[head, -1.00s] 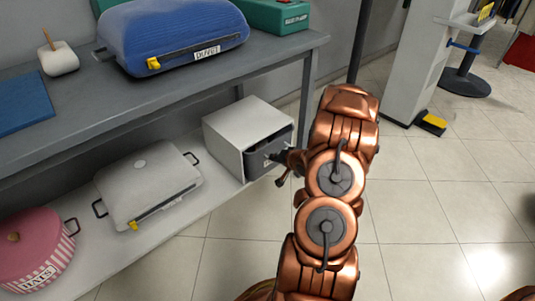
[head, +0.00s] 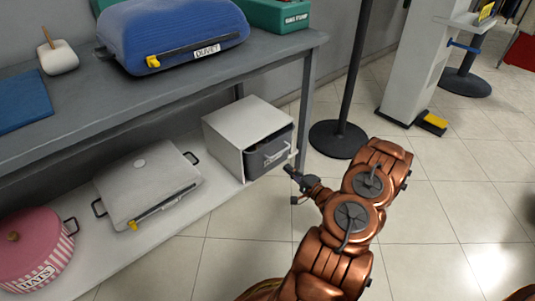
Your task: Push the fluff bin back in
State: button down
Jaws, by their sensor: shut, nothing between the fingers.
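The fluff bin (head: 266,158) is a dark grey drawer with a pale handle on its front. It sits in a white box-shaped housing (head: 238,122) on the lower shelf, at the shelf's right end. Its front is near the housing's open face; I cannot tell whether it is fully flush. My gripper (head: 291,172) is shut and empty, just in front and to the right of the bin, with a small gap seeming to lie between them.
On the lower shelf (head: 205,213) are a grey case (head: 148,182) and a pink striped tub (head: 35,245). A blue duvet bag (head: 175,30) lies on the upper shelf. A table leg (head: 305,110) and a dark post (head: 345,95) stand right of the housing. The tiled floor in front is clear.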

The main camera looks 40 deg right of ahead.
aim_at(263, 148)
jog(key=w+b, duration=0.1)
jog(key=w, duration=0.3)
jog(key=w+b, duration=0.2)
jog(key=w, duration=0.2)
jog(key=w+b, duration=0.1)
jog(key=w, duration=0.3)
jog(key=shift+w+d+r, duration=0.1)
jog(key=shift+w+r, duration=0.1)
jog(key=shift+r, duration=0.15)
